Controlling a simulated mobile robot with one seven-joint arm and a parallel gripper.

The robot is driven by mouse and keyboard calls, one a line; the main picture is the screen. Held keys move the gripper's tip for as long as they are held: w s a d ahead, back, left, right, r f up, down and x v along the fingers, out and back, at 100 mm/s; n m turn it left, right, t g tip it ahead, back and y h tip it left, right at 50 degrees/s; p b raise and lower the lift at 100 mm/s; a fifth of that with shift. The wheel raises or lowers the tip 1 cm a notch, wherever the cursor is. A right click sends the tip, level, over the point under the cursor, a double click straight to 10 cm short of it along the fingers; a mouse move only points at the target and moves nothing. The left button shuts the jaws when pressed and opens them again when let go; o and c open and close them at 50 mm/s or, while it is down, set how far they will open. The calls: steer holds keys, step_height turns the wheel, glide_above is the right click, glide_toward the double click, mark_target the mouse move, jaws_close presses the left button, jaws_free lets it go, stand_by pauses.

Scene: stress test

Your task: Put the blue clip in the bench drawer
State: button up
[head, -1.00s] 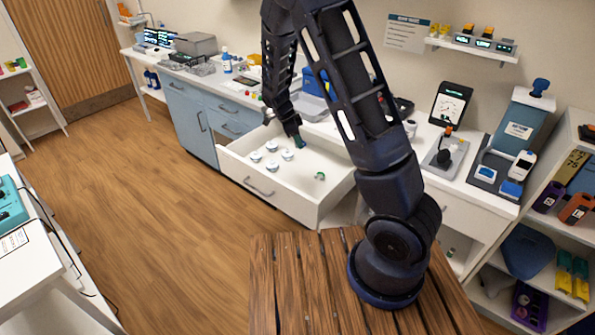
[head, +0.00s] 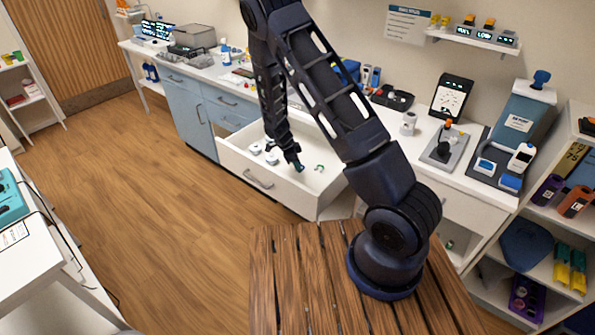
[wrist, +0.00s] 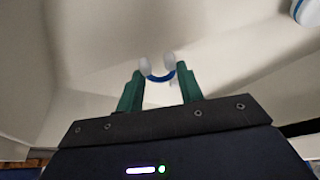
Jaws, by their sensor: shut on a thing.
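The bench drawer (head: 320,205) is pulled open, and my gripper (head: 299,168) points down into its front right part. In the wrist view, my gripper (wrist: 158,72) has green fingers with pale tips, shut on the blue clip (wrist: 162,78). The clip shows as a small blue arc between the tips, with the pale drawer inside around it. I cannot tell whether the clip touches the drawer floor. In the head view the clip is too small to make out.
White round pieces (head: 255,149) lie in the drawer's left part. A small green curved piece (head: 319,168) lies just right of my gripper. One white round piece with a blue edge (wrist: 308,12) shows in the wrist view's corner. The bench top (head: 400,142) behind holds devices.

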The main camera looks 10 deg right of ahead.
steer(key=shift+f, duration=1.9)
steer(key=o, duration=0.9)
steer(key=shift+f, duration=0.1)
steer(key=shift+o, duration=0.2)
